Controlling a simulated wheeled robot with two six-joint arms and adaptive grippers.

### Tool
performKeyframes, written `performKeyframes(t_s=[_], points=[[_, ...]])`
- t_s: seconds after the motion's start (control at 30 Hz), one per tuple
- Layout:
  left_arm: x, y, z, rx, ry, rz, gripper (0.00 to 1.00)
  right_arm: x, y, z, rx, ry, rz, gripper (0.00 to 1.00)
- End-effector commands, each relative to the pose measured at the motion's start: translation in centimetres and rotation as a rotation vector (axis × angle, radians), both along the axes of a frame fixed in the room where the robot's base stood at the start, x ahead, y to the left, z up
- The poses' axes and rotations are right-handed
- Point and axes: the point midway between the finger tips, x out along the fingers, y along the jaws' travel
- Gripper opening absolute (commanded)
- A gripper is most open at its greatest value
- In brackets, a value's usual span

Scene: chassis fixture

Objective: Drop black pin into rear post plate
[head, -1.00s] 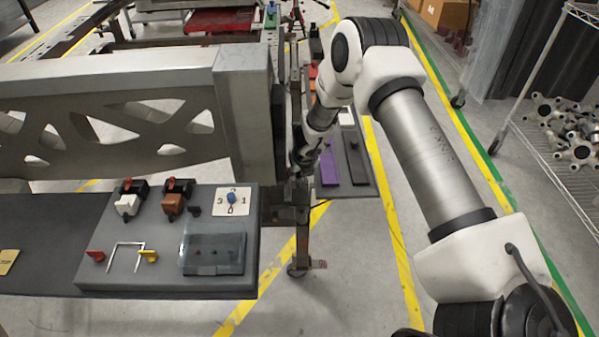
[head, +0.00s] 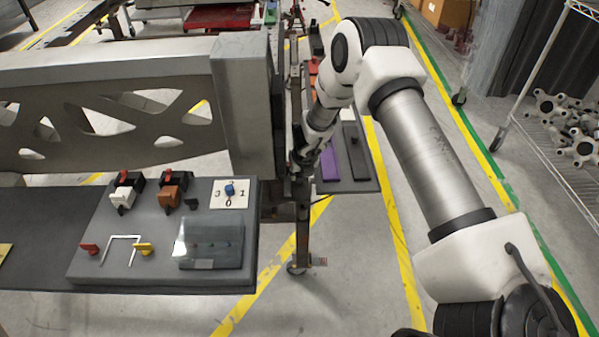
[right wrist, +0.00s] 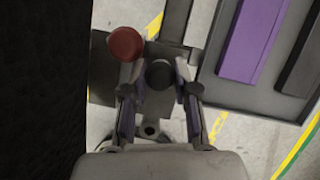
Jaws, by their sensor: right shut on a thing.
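The black pin (right wrist: 158,75) shows as a dark round end between the fingertips of my right gripper (right wrist: 158,88) in the right wrist view. The gripper is shut on it, with one finger on each side. A grey plate (right wrist: 102,86) lies below the pin, and I cannot tell whether the two touch. In the head view my right gripper (head: 299,163) is small and dark beside the end of the large metal beam, and the pin cannot be made out there. I cannot tell which part is the rear post plate. My left gripper is not in view.
A red round knob (right wrist: 125,43) stands close to the left finger. A dark tray with a purple bar (right wrist: 254,38) lies to the right. The metal beam (head: 243,100) stands left of my arm. A grey control panel (head: 150,235) sits in front of it.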

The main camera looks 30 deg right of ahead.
Motion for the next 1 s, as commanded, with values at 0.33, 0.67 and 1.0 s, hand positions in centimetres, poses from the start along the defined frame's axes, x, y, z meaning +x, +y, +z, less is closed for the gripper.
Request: performKeyframes(t_s=[0.33, 0.67, 1.0], points=[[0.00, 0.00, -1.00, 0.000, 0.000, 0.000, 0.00, 0.00, 0.00, -1.00, 0.000, 0.000, 0.000, 0.00], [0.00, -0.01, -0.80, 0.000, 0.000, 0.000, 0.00, 0.00, 0.01, -0.81, 0.000, 0.000, 0.000, 0.58], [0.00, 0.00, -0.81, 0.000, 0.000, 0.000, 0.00, -0.01, -0.01, -0.84, 0.000, 0.000, 0.000, 0.52]])
